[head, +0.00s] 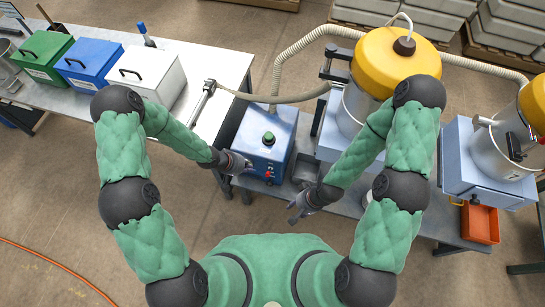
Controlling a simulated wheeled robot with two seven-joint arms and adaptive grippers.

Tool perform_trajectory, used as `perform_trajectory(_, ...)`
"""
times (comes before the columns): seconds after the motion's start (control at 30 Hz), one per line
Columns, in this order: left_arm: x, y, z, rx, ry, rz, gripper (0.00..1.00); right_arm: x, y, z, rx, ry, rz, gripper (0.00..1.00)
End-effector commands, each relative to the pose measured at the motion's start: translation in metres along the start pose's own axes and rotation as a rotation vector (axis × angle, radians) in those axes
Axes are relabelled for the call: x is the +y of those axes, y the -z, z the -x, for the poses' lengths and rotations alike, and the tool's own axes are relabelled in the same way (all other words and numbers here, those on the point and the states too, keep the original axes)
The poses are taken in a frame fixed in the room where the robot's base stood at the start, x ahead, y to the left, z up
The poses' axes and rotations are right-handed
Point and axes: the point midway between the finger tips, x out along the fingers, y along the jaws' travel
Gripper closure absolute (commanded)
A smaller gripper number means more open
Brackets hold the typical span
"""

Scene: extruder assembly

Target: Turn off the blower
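The blower looks to be the blue box (283,128) in the middle, with a green knob (268,138) on top. Its front face carries a small red control (268,174) low down; finer details are too small to read. My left gripper (246,164) is at the left part of the box's front, close to the red control; I cannot tell if it touches the box. My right gripper (293,216) hangs lower right of the box, in front of the table edge, apart from the box. The finger opening of both grippers is too small to make out.
A grey tray (306,168) is right of the box. Yellow-topped hoppers (385,65) stand further right, with an orange bin (480,224) below. A hose (290,98) runs behind the box. Green, blue and white bins (155,75) line the left table.

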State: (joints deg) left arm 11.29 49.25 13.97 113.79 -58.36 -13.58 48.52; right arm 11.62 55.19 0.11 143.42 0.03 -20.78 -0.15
Motion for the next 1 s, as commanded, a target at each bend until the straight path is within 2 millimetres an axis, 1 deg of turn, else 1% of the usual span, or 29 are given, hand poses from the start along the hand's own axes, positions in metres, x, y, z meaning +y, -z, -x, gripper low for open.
perform_trajectory(0.03, 0.003, 0.004, 0.005, 0.002, 0.000, -0.006, 1.00, -0.002, -0.001, 0.006, -0.001, 0.000, 0.000, 0.60)
perform_trajectory(0.17, 0.003, 0.010, 0.007, 0.005, 0.000, -0.013, 1.00, -0.003, -0.001, 0.008, -0.002, 0.000, 0.000, 0.60)
perform_trajectory(0.47, 0.003, 0.010, 0.006, 0.005, 0.000, -0.014, 1.00, -0.003, -0.001, 0.007, -0.002, 0.000, 0.000, 0.60)
perform_trajectory(0.57, 0.003, 0.010, 0.002, 0.005, -0.001, -0.014, 1.00, -0.002, -0.001, 0.006, -0.002, 0.000, 0.000, 0.60)
perform_trajectory(0.67, 0.002, 0.009, -0.007, 0.004, -0.001, -0.015, 1.00, -0.001, -0.001, 0.002, -0.002, 0.000, 0.000, 0.60)
perform_trajectory(1.0, 0.002, 0.009, -0.064, 0.003, -0.001, -0.016, 1.00, 0.006, 0.000, -0.018, -0.001, 0.000, 0.000, 0.60)
